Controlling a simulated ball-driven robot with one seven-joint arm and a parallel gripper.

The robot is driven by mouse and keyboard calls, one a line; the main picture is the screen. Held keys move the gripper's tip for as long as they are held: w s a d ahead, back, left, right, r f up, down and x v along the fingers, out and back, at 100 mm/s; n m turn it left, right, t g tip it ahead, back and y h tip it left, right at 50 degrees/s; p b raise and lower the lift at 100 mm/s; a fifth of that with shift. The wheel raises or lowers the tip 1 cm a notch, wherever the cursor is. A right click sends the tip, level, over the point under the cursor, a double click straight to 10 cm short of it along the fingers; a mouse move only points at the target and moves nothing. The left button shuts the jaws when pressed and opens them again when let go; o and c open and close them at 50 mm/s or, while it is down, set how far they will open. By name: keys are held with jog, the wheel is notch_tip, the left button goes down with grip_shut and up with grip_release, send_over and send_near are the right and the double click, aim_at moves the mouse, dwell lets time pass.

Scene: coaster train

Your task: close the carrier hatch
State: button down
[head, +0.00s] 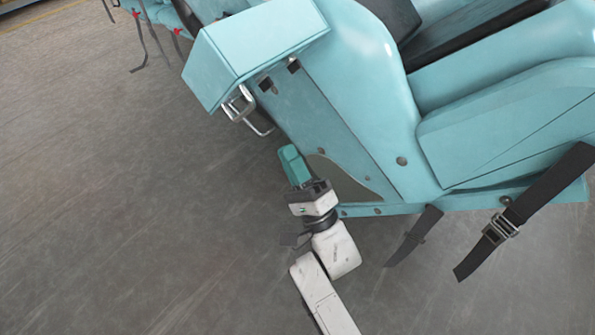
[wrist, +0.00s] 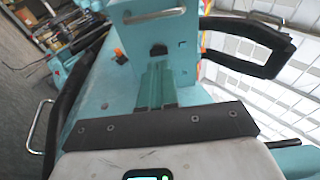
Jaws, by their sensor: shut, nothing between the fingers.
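A light teal box-shaped part (head: 255,50), which looks like the carrier hatch, juts from the side of the teal coaster car (head: 350,110) in the head view. Bent metal handles (head: 240,105) show below it. In the wrist view a teal panel with a metal handle (wrist: 155,14) stands beyond my fingers. I cannot tell how far the hatch is open. My gripper (head: 291,163) is shut and empty, with its teal fingers together. It is below the handles, beside the car's lower side, and apart from the handles. The fingers also show in the wrist view (wrist: 155,85).
Black straps with buckles (head: 500,228) hang from the car at the right. Another strap (head: 145,45) hangs at the top left. A black padded bar (wrist: 250,40) shows in the wrist view. The grey floor (head: 110,200) left of the car is clear.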

jog(key=w+a+r+b, duration=0.1)
jog(key=w+a+r, duration=0.1)
jog(key=a+r, duration=0.3)
jog(key=shift+w+a, duration=0.2)
jog(key=shift+w, duration=0.2)
jog(key=shift+a+r, duration=0.1)
jog(key=shift+r, duration=0.05)
